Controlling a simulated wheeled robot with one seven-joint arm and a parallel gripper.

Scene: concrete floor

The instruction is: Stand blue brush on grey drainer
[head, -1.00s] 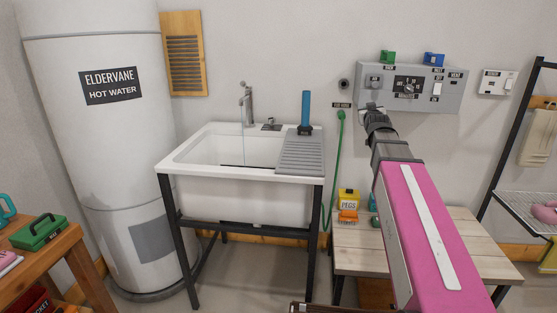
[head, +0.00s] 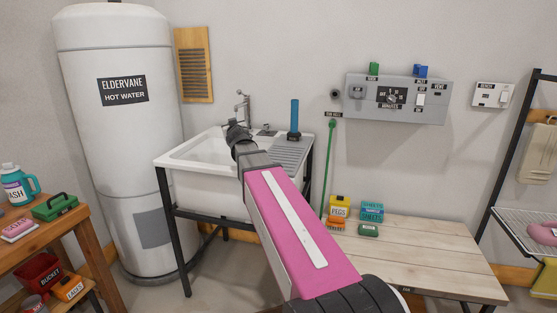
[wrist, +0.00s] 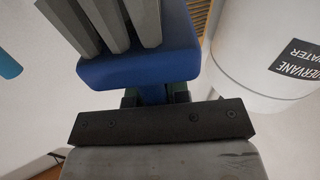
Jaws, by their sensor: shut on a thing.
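My gripper (wrist: 155,97) is shut on the narrow part of a blue thing with thick grey prongs or bristles, which looks like the blue brush (wrist: 140,65). In the head view my gripper (head: 238,135) is over the white sink, left of the grey drainer (head: 288,150), and hides what it holds. The drainer is the ribbed right part of the sink top. An upright lighter blue cylinder (head: 294,115) on a dark base stands toward its back; I cannot tell what it is.
The white sink (head: 180,160) has a tap (head: 242,105) behind my gripper. A pale wooden table (head: 420,260) to the right carries small boxes. The water tank (head: 120,180) stands close on the left. The drainer's front is clear where visible.

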